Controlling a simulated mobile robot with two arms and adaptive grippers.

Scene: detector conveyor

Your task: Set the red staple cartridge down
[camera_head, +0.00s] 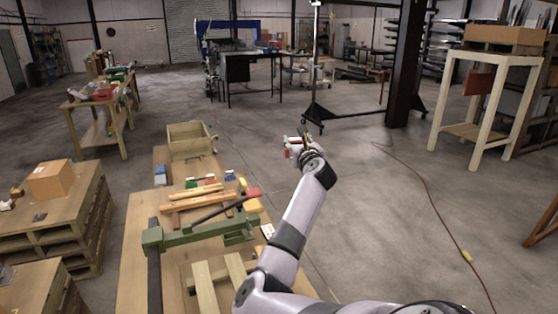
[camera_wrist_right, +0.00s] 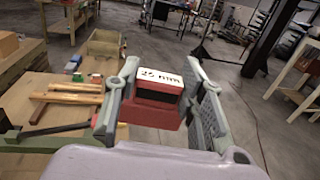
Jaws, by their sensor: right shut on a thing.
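The red staple cartridge (camera_wrist_right: 152,108) has a white top marked "25 mm" and a dark slot. It sits between the two grey fingers of my right gripper (camera_wrist_right: 158,100) in the right wrist view. The right gripper (camera_head: 301,147) is shut on it and holds it in the air, past the right edge of the workbench (camera_head: 140,245) in the head view. There the cartridge is small, with part of it hidden by the fingers. My left gripper is in neither view.
An open wooden crate (camera_head: 189,141) stands at the bench's far end. Wooden bars (camera_head: 192,200), small coloured blocks (camera_head: 192,182) and a green clamp (camera_head: 190,236) lie nearer. Pallets with a cardboard box (camera_head: 50,181) stand at left.

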